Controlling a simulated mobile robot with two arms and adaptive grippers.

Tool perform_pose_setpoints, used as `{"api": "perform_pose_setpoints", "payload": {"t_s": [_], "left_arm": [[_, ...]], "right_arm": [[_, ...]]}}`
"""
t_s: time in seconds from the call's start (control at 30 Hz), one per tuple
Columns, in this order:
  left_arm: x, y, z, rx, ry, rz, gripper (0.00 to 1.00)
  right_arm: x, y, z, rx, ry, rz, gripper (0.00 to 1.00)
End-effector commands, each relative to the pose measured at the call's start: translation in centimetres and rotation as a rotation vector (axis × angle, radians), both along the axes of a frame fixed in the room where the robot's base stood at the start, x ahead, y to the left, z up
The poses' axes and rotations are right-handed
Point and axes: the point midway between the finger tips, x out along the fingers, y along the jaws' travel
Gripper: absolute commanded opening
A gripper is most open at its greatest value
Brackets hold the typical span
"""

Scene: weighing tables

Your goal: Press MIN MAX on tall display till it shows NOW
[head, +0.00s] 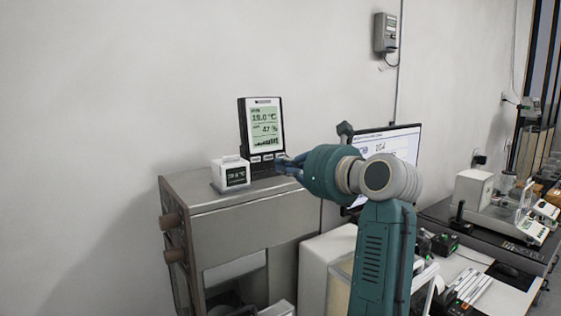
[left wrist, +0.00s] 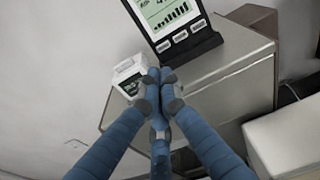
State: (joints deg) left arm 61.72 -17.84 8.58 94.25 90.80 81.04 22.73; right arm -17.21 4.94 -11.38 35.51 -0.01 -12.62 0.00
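The tall display (head: 262,132) is a black upright unit on the metal cabinet, with a pale green screen reading about 19.0 °C and 47 % above a bar graph. The small line above the temperature is too small to read. Buttons run in a row under the screen; in the left wrist view the display (left wrist: 168,18) shows its buttons (left wrist: 181,37), their labels unreadable. My left gripper (head: 284,164) is in front of the display's lower right part. In the left wrist view its blue fingers (left wrist: 159,78) are together and empty, below the buttons, apparently not touching them. My right gripper is out of view.
A small white display box (head: 231,173) stands left of the tall display on the cabinet (head: 205,198). A monitor (head: 402,143) is behind my arm. A bench with a balance (head: 497,205) is at right. The cabinet's front top is clear.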

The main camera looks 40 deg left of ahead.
Motion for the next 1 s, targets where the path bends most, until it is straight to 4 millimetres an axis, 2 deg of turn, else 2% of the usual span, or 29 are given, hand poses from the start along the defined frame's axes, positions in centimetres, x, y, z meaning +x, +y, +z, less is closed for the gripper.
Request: {"api": "perform_pose_setpoints", "payload": {"t_s": [0.03, 0.3, 0.5, 0.7, 1.0], "left_arm": [[0.2, 1.1, 0.3, 0.002, 0.002, 0.005, 0.0], [1.8, 6.7, -0.3, 0.003, 0.003, 0.005, 0.0], [2.7, 9.7, -0.9, 0.003, 0.003, 0.003, 0.0], [3.2, 11.0, -1.4, 0.001, 0.001, 0.001, 0.0], [3.2, 11.1, -1.6, 0.0, 0.0, 0.0, 0.0]], "right_arm": [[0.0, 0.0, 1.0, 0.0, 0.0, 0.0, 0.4], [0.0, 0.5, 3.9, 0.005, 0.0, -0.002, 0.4], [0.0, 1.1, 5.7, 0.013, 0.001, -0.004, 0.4], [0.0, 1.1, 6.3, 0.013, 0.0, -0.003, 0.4], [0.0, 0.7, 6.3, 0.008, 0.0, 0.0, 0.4]]}}
